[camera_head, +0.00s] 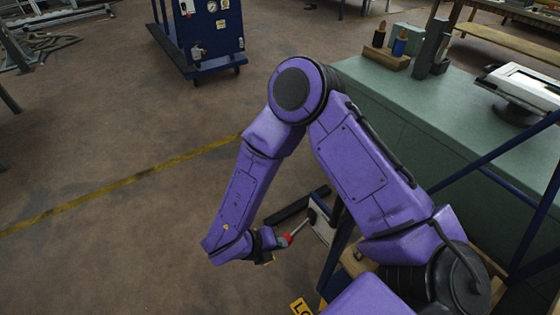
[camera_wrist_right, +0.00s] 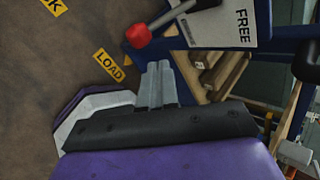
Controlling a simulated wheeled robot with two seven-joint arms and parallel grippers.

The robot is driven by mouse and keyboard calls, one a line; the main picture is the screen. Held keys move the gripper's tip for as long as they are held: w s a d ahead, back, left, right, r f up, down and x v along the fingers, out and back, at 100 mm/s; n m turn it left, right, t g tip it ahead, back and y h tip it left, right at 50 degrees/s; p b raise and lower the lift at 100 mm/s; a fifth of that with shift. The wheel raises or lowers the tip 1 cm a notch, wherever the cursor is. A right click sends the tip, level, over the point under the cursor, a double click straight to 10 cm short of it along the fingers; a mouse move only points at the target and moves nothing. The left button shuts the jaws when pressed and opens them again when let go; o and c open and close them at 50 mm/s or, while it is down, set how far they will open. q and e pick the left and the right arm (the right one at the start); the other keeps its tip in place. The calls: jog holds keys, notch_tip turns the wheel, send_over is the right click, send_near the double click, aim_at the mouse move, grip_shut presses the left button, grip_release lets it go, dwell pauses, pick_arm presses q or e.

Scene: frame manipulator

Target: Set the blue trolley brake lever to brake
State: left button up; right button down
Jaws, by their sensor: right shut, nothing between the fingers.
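The brake lever (camera_head: 299,227) is a dark rod with a red knob (camera_head: 287,239), mounted on a white plate of the blue trolley frame (camera_head: 338,254). In the right wrist view the red knob (camera_wrist_right: 138,36) is at the upper middle and its grey rod (camera_wrist_right: 168,17) runs up and to the right. The white plate (camera_wrist_right: 222,27) reads FREE; its other end is cut off by the frame edge. My right gripper (camera_wrist_right: 158,68) is shut and empty, just below the knob with a small apparent gap. In the head view the gripper (camera_head: 265,258) is partly hidden by my wrist.
A yellow LOAD label (camera_wrist_right: 111,65) lies on the floor by the trolley. Wooden slats (camera_wrist_right: 213,75) sit inside the blue frame. A green bench (camera_head: 400,110) stands behind at the right. Another blue cart (camera_head: 200,35) stands far back.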

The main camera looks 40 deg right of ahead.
jog(key=s+a+f+v, duration=0.1)
jog(key=v, duration=1)
jog(key=shift+a+b, duration=0.2)
jog(key=shift+b, duration=0.15)
jog(key=shift+r, duration=0.1)
